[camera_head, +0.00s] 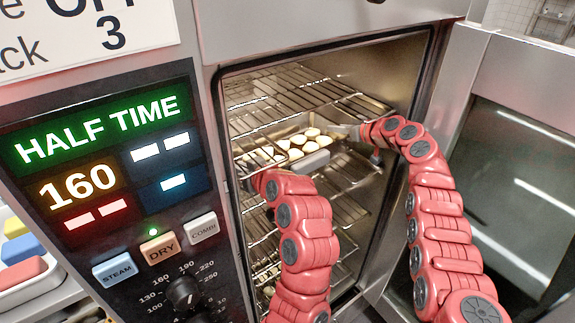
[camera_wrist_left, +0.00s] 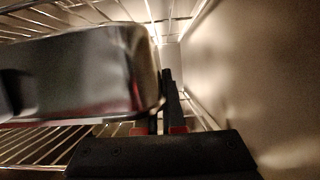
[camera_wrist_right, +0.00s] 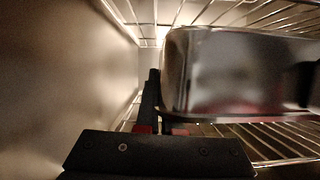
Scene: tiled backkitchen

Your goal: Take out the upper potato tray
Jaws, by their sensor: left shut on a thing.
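The upper potato tray (camera_head: 313,163), a shallow metal tray holding pale potato pieces (camera_head: 300,142), sits inside the open oven below the upper wire racks. My left gripper (camera_head: 246,178) is at the tray's left end, shut on its edge; its fingers (camera_wrist_left: 165,102) show against the tray's metal wall (camera_wrist_left: 85,75) in the left wrist view. My right gripper (camera_head: 352,133) is at the tray's right end. In the right wrist view, one finger stands beside the tray wall (camera_wrist_right: 235,70) and the other is partly hidden by it, so its closure is unclear.
The oven door (camera_head: 510,190) stands open at right. Wire racks (camera_head: 295,90) lie above the tray, with more below. Pale pieces (camera_head: 266,270) show low in the oven. The control panel (camera_head: 110,180) is left of the opening. The side walls are close to both grippers.

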